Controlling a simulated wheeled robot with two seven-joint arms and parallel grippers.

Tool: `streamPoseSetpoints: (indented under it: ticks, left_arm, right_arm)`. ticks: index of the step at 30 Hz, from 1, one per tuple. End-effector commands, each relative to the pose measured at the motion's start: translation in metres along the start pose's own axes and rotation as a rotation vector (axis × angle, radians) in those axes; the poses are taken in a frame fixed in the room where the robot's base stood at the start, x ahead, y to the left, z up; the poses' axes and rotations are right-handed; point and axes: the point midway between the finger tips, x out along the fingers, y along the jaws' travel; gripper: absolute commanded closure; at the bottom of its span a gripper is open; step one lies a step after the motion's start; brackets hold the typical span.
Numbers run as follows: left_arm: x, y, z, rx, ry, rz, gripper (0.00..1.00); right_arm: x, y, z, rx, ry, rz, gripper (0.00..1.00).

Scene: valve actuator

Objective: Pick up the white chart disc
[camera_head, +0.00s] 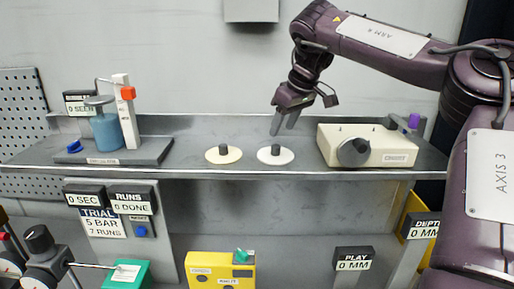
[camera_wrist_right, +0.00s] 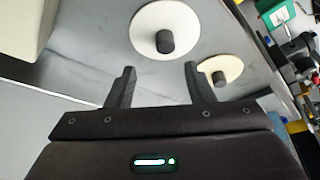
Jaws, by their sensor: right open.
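The white chart disc (camera_head: 275,155) lies flat on the grey shelf, with a dark knob standing at its middle. It also shows large in the right wrist view (camera_wrist_right: 148,22). A cream disc (camera_head: 223,155) with a similar dark knob lies to its left, apart from it, and shows in the right wrist view (camera_wrist_right: 232,64). My right gripper (camera_head: 283,133) is open and empty, its fingers pointing down just above and behind the white disc. In the right wrist view the fingers (camera_wrist_right: 159,85) are spread apart, with the white disc's knob beyond them. My left gripper is not in view.
A cream box (camera_head: 390,150) with a dark knob stands on the shelf right of the discs. A dark stand (camera_head: 110,152) with a blue cylinder is at the left. A yellow box (camera_head: 205,272) is below.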

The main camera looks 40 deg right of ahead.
Motion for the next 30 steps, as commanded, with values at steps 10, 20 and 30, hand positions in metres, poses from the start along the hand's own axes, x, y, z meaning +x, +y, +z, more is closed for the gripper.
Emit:
streamPoseSetpoints:
  ticks: [10,20,30]
  left_arm:
    - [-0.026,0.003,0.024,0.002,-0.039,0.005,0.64]
    - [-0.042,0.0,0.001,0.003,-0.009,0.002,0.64]
    - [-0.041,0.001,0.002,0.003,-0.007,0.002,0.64]
  right_arm:
    - [0.037,-0.006,-0.002,-0.001,-0.004,-0.005,0.52]
    - [0.073,-0.008,-0.003,0.0,0.0,-0.002,0.52]
    - [0.074,-0.008,-0.002,0.0,0.0,-0.001,0.71]
